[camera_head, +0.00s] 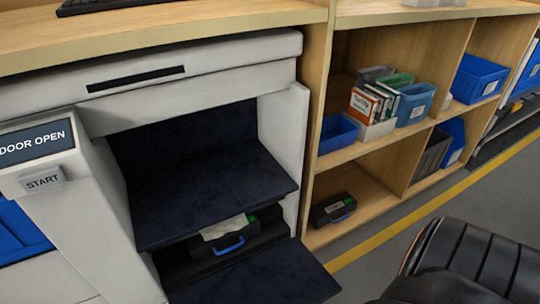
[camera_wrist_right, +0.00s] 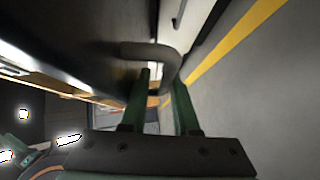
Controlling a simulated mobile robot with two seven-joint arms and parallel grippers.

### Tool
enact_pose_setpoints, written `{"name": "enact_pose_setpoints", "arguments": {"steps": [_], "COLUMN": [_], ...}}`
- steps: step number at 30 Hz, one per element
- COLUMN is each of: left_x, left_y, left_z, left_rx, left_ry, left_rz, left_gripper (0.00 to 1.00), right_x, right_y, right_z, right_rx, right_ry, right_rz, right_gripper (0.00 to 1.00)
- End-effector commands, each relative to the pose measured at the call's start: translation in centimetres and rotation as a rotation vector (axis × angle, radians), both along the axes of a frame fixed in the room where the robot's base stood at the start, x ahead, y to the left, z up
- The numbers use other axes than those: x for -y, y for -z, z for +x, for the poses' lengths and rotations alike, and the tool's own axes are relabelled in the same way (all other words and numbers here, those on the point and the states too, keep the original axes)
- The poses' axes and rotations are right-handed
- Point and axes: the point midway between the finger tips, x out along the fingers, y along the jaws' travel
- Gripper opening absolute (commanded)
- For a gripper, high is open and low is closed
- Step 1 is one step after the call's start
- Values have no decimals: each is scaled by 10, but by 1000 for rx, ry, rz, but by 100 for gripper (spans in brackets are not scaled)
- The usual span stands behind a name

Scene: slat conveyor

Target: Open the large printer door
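The printer (camera_head: 190,65) is a pale grey machine on the left of the head view; its display (camera_head: 36,143) reads "DOOR OPEN". Its large front is open, showing a dark interior. A dark panel, apparently the large door (camera_head: 265,284), lies lowered at the bottom front. Above it, a black cartridge with a blue handle (camera_head: 229,246) sits in the lower bay. In the right wrist view, my right gripper (camera_wrist_right: 163,80) has its green fingers apart on either side of a curved grey handle (camera_wrist_right: 150,52). I cannot tell whether they grip it. My left gripper is out of view.
A START button (camera_head: 43,181) is below the display. A wooden shelf (camera_head: 345,155) to the right holds blue bins (camera_head: 478,78), boxes and another black cartridge (camera_head: 332,208). Grey floor with a yellow line (camera_head: 430,208) runs in front.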

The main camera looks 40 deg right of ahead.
Motion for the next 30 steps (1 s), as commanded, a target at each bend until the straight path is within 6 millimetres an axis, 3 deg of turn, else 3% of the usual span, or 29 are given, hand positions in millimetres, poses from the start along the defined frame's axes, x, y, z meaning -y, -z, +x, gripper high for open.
{"name": "enact_pose_setpoints", "arguments": {"steps": [16, 21, 30], "left_x": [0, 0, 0], "left_y": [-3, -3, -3], "left_z": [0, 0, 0], "left_rx": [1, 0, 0], "left_ry": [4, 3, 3], "left_rz": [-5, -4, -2], "left_gripper": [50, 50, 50], "right_x": [52, 58, 59], "right_y": [-14, -17, -17], "right_z": [-90, -101, -103], "right_rx": [-4, -1, -1], "right_ry": [1, 1, 1], "right_rz": [-2, -1, -1], "right_gripper": [27, 27, 27]}}
